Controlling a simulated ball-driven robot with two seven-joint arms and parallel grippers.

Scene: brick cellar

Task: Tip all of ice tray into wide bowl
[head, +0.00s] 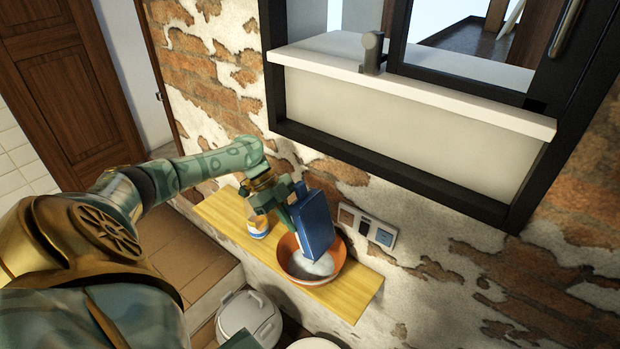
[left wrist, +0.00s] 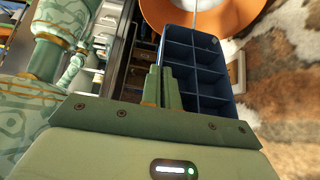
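The dark blue ice tray (head: 313,222) is tilted steeply on edge over the wide bowl. My left gripper (head: 287,208) is shut on one side of the tray. In the left wrist view the gripper fingers (left wrist: 163,86) close at the tray's left wall, and the visible compartments of the tray (left wrist: 195,72) look empty. The wide bowl (head: 338,272) is orange with a pale inside and sits on the wooden shelf. Something whitish lies in it, partly behind the tray; I cannot tell single cubes. The bowl rim (left wrist: 153,12) shows beyond the tray. My right gripper is out of view.
A small jar (head: 258,225) with an orange and white label stands left of the bowl on the narrow wooden shelf (head: 352,300). A wall switch panel (head: 368,229) is behind it. A lidded grey bin (head: 248,318) stands below. The shelf's right end is clear.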

